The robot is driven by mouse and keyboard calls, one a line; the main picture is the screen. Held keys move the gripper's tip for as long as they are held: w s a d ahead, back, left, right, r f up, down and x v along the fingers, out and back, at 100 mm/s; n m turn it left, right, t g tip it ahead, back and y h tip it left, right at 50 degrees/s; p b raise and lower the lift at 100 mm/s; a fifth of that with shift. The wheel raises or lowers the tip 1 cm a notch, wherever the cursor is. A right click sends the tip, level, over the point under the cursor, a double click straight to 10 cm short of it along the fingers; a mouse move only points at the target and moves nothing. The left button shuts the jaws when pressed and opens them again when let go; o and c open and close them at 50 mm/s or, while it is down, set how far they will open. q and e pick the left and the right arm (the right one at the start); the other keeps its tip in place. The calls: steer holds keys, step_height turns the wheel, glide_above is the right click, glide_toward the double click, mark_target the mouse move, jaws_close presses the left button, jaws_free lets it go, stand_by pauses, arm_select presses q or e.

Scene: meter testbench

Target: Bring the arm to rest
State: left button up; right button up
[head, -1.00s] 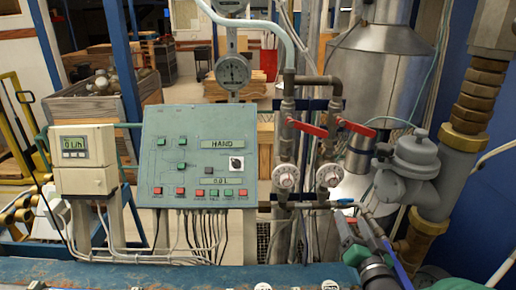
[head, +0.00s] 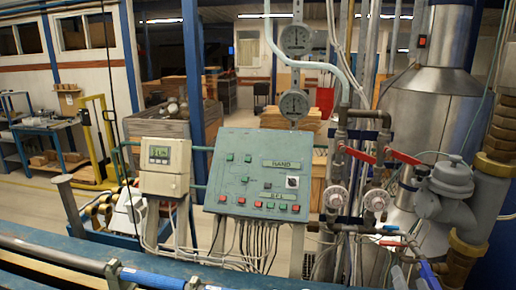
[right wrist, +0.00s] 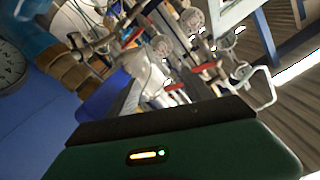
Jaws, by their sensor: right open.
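My right gripper (head: 413,276) shows only in part at the bottom edge of the head view, right of centre, below the valve pipework. It is open, and I see nothing held in it. In the right wrist view, a green housing with a dark edge and a small lit indicator fills the bottom. That view is tilted and shows pipes and red handles beyond. My left gripper is not in the head view.
The green control panel (head: 258,172) stands behind the blue bench edge (head: 230,275), with a white meter box (head: 164,167) to its left. Red-handled valves (head: 358,153), round gauges (head: 294,105) and a grey regulator (head: 449,180) crowd the right side.

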steer(key=s+a+f+n+g+y, duration=0.1)
steer(key=a+f+n+g+y, duration=0.15)
steer(key=a+f+g, duration=0.65)
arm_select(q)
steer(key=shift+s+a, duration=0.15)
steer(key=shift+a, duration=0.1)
arm_select(e)
steer(key=s+a+f+n+g+y, duration=0.1)
steer(key=s+a+f+n+g, duration=0.1)
steer(key=s, duration=0.5)
steer(key=s+a+f+n+g+y, duration=0.1)
steer(key=s+a+f+n+g, duration=0.2)
steer(key=s+a+f, duration=0.4)
step_height(320, 180, down, 2)
steer(key=shift+s+a+f+g, duration=0.25)
steer(key=shift+s+g, duration=0.15)
steer(key=shift+s, duration=0.15)
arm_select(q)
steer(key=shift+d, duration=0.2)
arm_select(e)
steer(key=shift+d+n, duration=0.2)
steer(key=shift+n, duration=0.05)
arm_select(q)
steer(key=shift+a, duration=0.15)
arm_select(e)
steer(key=shift+a, duration=0.1)
